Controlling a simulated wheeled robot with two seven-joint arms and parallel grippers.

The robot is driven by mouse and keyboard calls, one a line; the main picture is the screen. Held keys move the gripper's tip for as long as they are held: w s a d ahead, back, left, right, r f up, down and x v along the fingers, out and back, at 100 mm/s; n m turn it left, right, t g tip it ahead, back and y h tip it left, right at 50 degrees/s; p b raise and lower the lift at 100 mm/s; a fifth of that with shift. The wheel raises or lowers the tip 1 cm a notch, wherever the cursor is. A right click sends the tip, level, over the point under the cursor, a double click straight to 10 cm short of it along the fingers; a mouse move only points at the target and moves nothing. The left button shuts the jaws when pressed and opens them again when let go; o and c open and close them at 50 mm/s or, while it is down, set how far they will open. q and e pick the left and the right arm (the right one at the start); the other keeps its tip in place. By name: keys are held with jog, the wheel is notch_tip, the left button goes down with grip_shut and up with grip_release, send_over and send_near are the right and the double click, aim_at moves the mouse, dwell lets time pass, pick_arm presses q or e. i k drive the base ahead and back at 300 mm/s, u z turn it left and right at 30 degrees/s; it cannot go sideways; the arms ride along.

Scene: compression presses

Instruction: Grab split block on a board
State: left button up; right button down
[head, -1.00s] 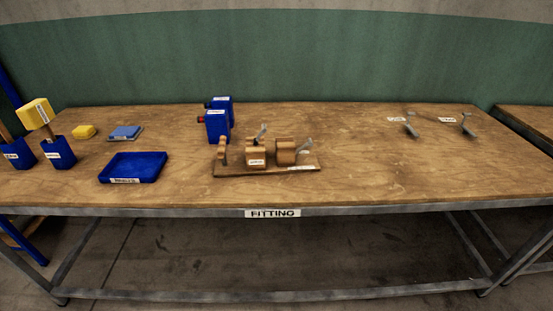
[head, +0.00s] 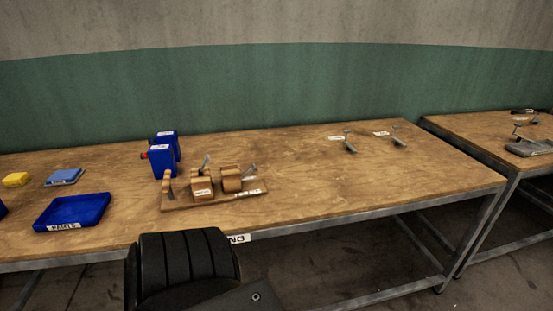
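A wooden board (head: 222,202) lies on the workbench, left of the middle of the head view. It carries a split wooden block (head: 202,184) with a white label and a metal lever on top. A second wooden block (head: 231,179) with a metal lever stands to its right, and a slim wooden upright (head: 168,188) stands at the board's left end. Neither gripper shows. A black ribbed part of my own arm rises from the bottom edge in front of the bench, apart from the board in the picture.
Blue containers (head: 164,161) stand behind the board. A blue tray (head: 72,212), a blue pad (head: 64,177) and a yellow block (head: 16,180) lie to the left. Two metal levers (head: 351,143) (head: 399,138) lie at the back right. The bench's right half is mostly clear.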

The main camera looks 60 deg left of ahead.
aim_at(202, 192)
jog(key=z, duration=0.2)
jog(key=i, duration=1.35)
jog(key=u, duration=2.05)
